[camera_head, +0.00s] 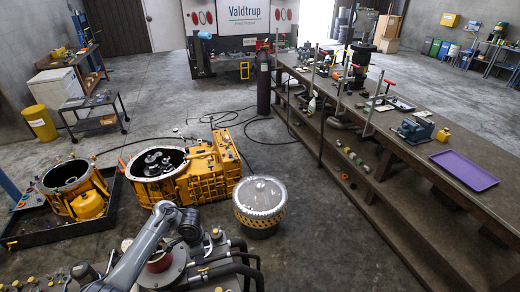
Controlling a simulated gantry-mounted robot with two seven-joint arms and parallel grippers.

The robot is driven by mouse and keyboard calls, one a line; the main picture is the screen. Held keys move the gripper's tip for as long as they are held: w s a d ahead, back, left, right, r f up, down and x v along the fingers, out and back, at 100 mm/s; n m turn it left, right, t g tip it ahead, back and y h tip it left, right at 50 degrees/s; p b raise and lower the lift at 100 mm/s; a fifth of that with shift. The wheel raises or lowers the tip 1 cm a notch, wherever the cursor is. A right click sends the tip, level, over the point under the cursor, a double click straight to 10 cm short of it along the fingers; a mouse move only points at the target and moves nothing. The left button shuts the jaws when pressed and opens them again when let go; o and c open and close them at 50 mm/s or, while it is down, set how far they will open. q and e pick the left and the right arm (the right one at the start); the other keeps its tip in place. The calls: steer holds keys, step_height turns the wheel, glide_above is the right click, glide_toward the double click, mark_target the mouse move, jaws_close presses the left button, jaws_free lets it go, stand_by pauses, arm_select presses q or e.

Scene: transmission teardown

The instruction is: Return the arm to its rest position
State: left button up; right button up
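My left arm (142,248) comes in from the lower left as a grey link, rises to a joint and bends down to the right. Its dark end with my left gripper (190,236) is small and lies over the dark machinery at the bottom of the head view. I cannot make out the fingers or whether anything is between them. My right gripper is not in view.
A round metal-topped drum (260,197) stands to the right. A long workbench (430,165) with tools and a purple tray (464,170) runs along the right. Open floor lies between.

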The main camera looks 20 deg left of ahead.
arm_select(q)
steer(key=s+d+f+n+t+p, duration=0.1)
steer(key=s+d+f+n+t, duration=0.2)
steer(key=s+d, duration=0.85)
steer(key=s+d+r+n, duration=0.1)
steer(key=s+r+n, duration=0.2)
steer(key=s+r, duration=0.4)
steer(key=s+d+r+n+p, duration=0.1)
steer(key=s+r+n, duration=0.2)
steer(key=s+r, duration=0.4)
steer(key=s, duration=0.4)
steer(key=shift+s, duration=0.3)
steer(key=shift+d, duration=0.1)
